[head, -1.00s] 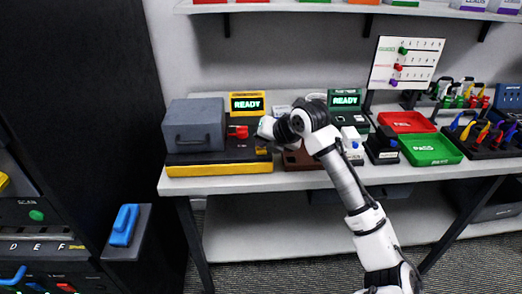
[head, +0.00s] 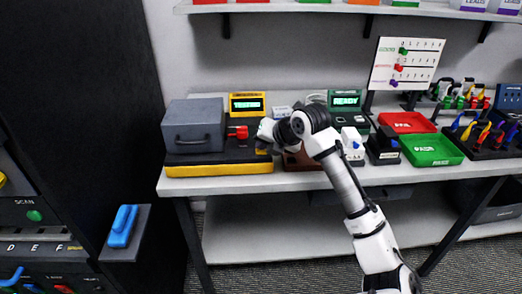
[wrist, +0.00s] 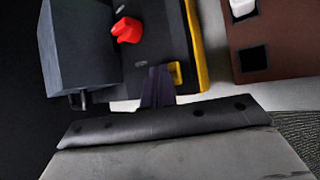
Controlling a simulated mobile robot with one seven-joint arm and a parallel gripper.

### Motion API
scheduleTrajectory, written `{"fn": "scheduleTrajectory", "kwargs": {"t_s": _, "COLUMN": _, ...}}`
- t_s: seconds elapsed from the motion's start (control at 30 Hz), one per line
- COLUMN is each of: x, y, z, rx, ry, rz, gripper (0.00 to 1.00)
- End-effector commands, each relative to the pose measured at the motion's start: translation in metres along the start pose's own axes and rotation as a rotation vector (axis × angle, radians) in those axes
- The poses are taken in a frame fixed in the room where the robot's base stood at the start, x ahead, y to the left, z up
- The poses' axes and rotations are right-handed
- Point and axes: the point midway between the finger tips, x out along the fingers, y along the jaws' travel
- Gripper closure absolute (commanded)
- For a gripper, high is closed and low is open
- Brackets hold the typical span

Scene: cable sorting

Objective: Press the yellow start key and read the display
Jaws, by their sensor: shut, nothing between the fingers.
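The yellow-framed display (head: 247,104) stands at the back of the yellow-and-black tester (head: 218,171). Its lit green text is small and looks like "TESTING". The yellow start key (wrist: 176,73) shows in the wrist view on the tester's dark top, near its yellow edge. My gripper (wrist: 160,72) is shut and empty, its dark fingertips right beside the key. I cannot tell whether they touch it. In the head view my gripper (head: 262,148) is small at the tester's right end and partly hides the key area.
A grey box with a handle (head: 194,126) and a red connector (head: 238,132) sit on the tester. A brown block (head: 300,160) lies to its right. Farther right are a second display reading READY (head: 346,99), a green tray (head: 432,150) and a red tray (head: 405,122).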

Motion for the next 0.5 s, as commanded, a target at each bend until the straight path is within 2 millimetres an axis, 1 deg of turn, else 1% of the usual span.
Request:
{"fn": "scheduleTrajectory", "kwargs": {"t_s": 0.27, "x": -0.0002, "y": 0.0005, "z": 0.0000, "rx": 0.000, "ry": 0.002, "rz": -0.001, "gripper": 1.00}}
{"fn": "scheduleTrajectory", "kwargs": {"t_s": 0.5, "x": -0.0080, "y": 0.0067, "z": 0.0059, "rx": -0.001, "ry": 0.002, "rz": -0.001, "gripper": 1.00}}
